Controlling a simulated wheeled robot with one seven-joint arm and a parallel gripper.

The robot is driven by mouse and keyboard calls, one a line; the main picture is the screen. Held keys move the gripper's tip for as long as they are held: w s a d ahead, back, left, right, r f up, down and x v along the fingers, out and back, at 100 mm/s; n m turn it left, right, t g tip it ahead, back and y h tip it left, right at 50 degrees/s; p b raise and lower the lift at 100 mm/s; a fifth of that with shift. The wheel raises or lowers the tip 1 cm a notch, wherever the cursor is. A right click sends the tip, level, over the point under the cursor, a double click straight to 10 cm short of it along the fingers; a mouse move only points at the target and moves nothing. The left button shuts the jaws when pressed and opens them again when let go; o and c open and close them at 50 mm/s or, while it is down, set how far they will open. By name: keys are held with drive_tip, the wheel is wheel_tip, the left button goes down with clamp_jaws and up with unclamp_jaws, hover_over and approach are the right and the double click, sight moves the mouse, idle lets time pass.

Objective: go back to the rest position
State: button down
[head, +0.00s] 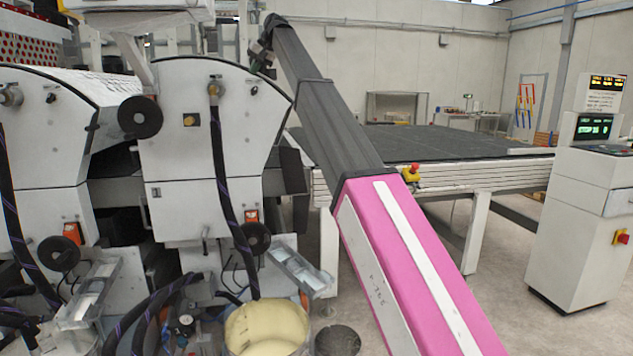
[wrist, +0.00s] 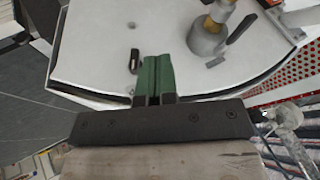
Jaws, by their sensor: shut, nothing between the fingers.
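My gripper (wrist: 153,82) shows in the wrist view with its two green fingers together and nothing between them. It is in front of a white machine panel (wrist: 110,45); I cannot tell the exact gap. A grey fitting with a brass part (wrist: 208,38) is on the panel, right of the fingers. In the head view my pink and dark arm reaches up to the upper left. Its far end is small there, beside the top of the white roller coater housing (head: 190,150), and the fingers are hard to make out.
A dark-topped conveyor table (head: 430,140) with a red emergency button (head: 412,172) stands behind my arm. A white control console (head: 575,220) is at the right. A bucket of yellowish material (head: 265,325) and hoses are at the lower left. Floor shows between table and console.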

drive_tip(key=s+d+f+m+h, duration=0.15)
drive_tip(key=d+f, duration=0.65)
drive_tip(key=f, duration=0.9)
drive_tip(key=s+d+f+m+h, duration=0.1)
drive_tip(key=s+d+f, duration=0.2)
drive_tip(key=d+f, duration=0.9)
drive_tip(key=s+d+f+m+h, duration=0.1)
drive_tip(key=s+d+f, duration=0.25)
drive_tip(key=f, duration=1.75)
drive_tip(key=s+d+f+g+h, duration=0.1)
drive_tip(key=s+d+f, duration=0.5)
drive_tip(key=f, duration=0.3)
drive_tip(key=s+d+f+h, duration=0.1)
drive_tip(key=s+d+f, duration=0.5)
drive_tip(key=f, duration=0.3)
drive_tip(key=s+d+f, duration=0.3)
drive_tip(key=s+f, duration=0.1)
drive_tip(key=s, duration=0.2)
drive_tip(key=s+d+f+m+g, duration=0.1)
drive_tip(key=s+d+f, duration=0.2)
drive_tip(key=s, duration=0.4)
drive_tip(key=s+d+f+h, duration=0.1)
drive_tip(key=s+d+f, duration=0.3)
drive_tip(key=s, duration=0.3)
drive_tip(key=shift+f+g, duration=0.3)
drive_tip(key=shift+f, duration=0.55)
drive_tip(key=shift+s, duration=0.1)
